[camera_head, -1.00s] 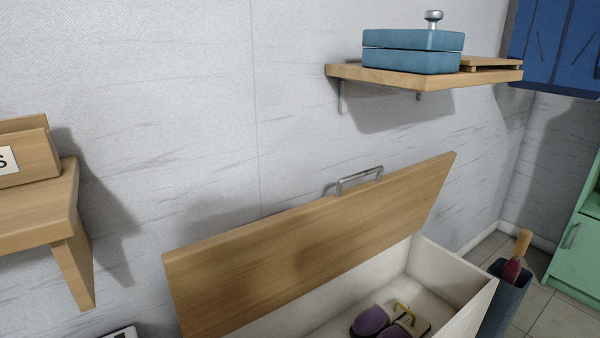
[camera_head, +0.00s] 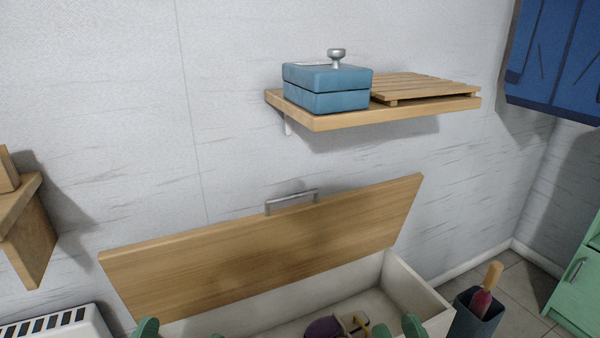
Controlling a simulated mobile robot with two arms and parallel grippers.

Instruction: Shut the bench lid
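The wooden bench lid (camera_head: 265,250) stands raised, tilted back near the wall, with a metal handle (camera_head: 292,200) on its upper edge. The pale bench box (camera_head: 412,292) below it is open. Purple shoes or slippers (camera_head: 325,328) lie inside, partly cut off and partly covered. My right gripper (camera_head: 397,328) shows only as two green fingertips at the bottom edge, apart, in front of the box. My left gripper (camera_head: 181,331) shows as green tips at the bottom left, set apart, mostly out of the picture. Neither touches the lid as far as I can see.
A wall shelf (camera_head: 400,115) above the lid holds a blue box (camera_head: 327,88) and a slatted wooden board (camera_head: 425,87). A dark bin (camera_head: 477,318) with a wooden-handled tool stands right of the bench. A white vented unit (camera_head: 60,325) is at lower left.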

